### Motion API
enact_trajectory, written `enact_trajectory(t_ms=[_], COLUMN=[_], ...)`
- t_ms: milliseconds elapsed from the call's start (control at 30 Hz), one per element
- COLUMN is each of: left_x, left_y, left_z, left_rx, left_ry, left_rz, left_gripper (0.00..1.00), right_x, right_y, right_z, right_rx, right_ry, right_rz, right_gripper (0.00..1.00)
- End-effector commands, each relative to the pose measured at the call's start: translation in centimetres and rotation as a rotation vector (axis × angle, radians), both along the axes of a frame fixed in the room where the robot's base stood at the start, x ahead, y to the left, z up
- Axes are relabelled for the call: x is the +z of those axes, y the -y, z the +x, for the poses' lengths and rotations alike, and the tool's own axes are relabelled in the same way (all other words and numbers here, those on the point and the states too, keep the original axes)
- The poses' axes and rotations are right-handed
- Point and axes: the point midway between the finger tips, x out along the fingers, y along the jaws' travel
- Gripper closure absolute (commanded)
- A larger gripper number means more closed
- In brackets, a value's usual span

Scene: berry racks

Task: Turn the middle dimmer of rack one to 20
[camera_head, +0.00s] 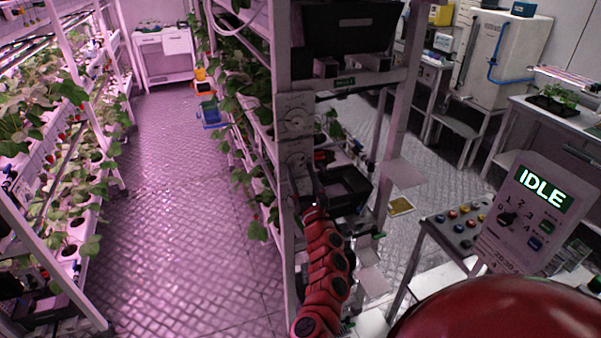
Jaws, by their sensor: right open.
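A round pale dimmer (295,121) is on the front of the post. Another round dimmer (297,159) sits below it. Their scale marks are too small to read. My right gripper (309,172) is open, just in front of and beside the lower of these two dimmers, on its right. I cannot tell whether it touches. The post below is partly covered by my gripper and red arm. My left gripper is not in view.
Black crates (345,190) stand on the rack's shelves right of the post. Strawberry plants (262,180) hang along its left side. The aisle floor (190,220) at left is clear. A panel reading IDLE (540,187) and a button console (462,222) stand at right.

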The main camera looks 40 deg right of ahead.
Motion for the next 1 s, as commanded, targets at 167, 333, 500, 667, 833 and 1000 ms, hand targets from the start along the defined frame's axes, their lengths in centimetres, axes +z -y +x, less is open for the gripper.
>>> enact_trajectory(t_ms=[167, 333, 500, 667, 833, 1000], left_x=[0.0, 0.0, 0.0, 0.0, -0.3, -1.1], left_y=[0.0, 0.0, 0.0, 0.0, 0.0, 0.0], left_z=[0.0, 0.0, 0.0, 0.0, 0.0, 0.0], left_rx=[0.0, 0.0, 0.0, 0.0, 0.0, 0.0], left_ry=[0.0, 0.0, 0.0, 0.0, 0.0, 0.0], left_rz=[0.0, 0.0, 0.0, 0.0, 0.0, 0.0], left_gripper=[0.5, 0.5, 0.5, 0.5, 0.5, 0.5], right_x=[0.0, 0.0, 0.0, 0.0, -0.1, -0.2], right_y=[0.0, -0.1, -0.1, -0.1, -0.1, -0.1], right_z=[0.0, 0.0, 0.0, 0.0, 0.0, 0.0], right_rx=[0.001, 0.001, 0.001, 0.002, 0.001, 0.004], right_ry=[0.0, 0.0, 0.0, 0.0, -0.004, -0.017], right_rz=[0.0, 0.0, 0.0, -0.001, -0.02, -0.084], right_gripper=[0.4, 0.71, 1.0, 1.0, 1.0, 1.0])
